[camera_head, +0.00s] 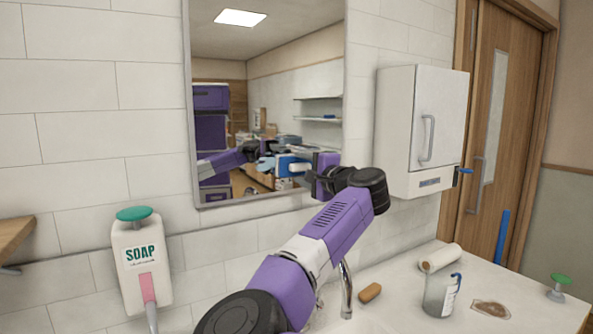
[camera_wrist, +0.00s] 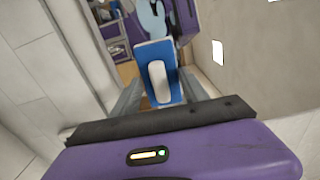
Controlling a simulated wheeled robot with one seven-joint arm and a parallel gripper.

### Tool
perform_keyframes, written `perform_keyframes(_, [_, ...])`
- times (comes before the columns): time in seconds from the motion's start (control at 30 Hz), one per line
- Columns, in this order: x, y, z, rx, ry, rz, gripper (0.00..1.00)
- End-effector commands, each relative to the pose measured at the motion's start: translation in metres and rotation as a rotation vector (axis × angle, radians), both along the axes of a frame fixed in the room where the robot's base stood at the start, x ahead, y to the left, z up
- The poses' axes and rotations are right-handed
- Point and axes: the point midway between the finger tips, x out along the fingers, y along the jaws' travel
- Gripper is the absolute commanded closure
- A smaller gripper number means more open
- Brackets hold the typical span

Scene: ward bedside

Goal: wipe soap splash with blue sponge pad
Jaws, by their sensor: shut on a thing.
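My gripper (camera_head: 303,170) is in front of the mirror and shut on the blue sponge pad (camera_head: 284,160). In the wrist view the pad (camera_wrist: 157,55) is a blue plate with a white grip, held between my two grey fingers (camera_wrist: 158,98). A pale blue curved patch, which looks like the soap splash (camera_wrist: 150,14), shows just beyond the pad on the mirror side. In the head view a small pale patch beside the pad may be the same splash, partly hidden. I cannot tell whether the pad touches the mirror.
The mirror (camera_head: 262,70) hangs on white tiles, with a soap dispenser (camera_head: 140,255) at left and a white cabinet (camera_head: 400,135) at right. The counter (camera_head: 410,315) holds a faucet (camera_head: 346,290), brown bar (camera_head: 370,293), white roll (camera_head: 440,257), clear jug (camera_head: 440,295) and brown stain (camera_head: 490,309).

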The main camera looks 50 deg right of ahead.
Motion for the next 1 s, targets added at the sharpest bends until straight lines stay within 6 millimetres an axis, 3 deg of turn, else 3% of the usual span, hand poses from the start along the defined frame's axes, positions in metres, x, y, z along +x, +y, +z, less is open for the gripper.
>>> perform_keyframes(0.27, [0.005, 0.004, 0.0, -0.001, 0.0, 0.003, 0.8])
perform_keyframes(0.6, [0.012, 0.031, 0.0, -0.001, 0.001, 0.006, 0.8])
perform_keyframes(1.0, [0.015, 0.048, 0.0, 0.001, 0.002, 0.006, 0.8])
